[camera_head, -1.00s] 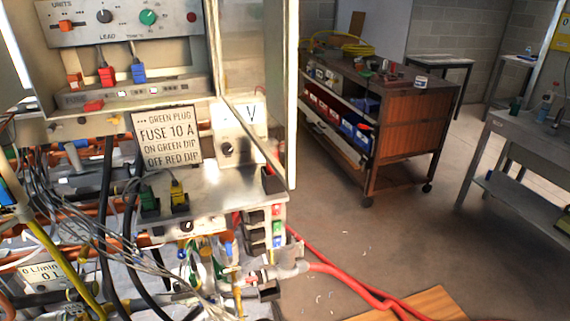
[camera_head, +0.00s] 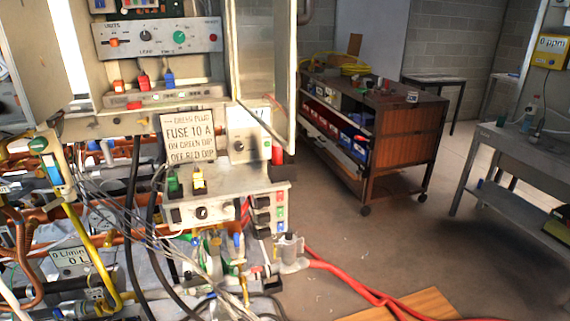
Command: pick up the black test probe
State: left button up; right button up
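I cannot clearly make out the black test probe. A grey meter box marked V (camera_head: 240,147) stands on the metal shelf of the open cabinet, right of the fuse sign. A red upright piece (camera_head: 277,152) stands at the shelf's right end, with a dark block (camera_head: 283,169) beside and below it. I cannot tell whether either is a probe or its holder. Neither of my grippers is in view.
Pipes and loose cables crowd the lower left. A wooden cart (camera_head: 398,150) and a grey bench (camera_head: 522,160) stand right, with free floor (camera_head: 400,245) between.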

aim_at(287, 158)
jog(key=k+u, duration=0.15)
jog(key=u, duration=1.15)
jog(key=l+u, duration=0.3)
jog(key=i+l+u, duration=0.1)
jog(key=l+u, duration=0.2)
jog(key=l, duration=3.35)
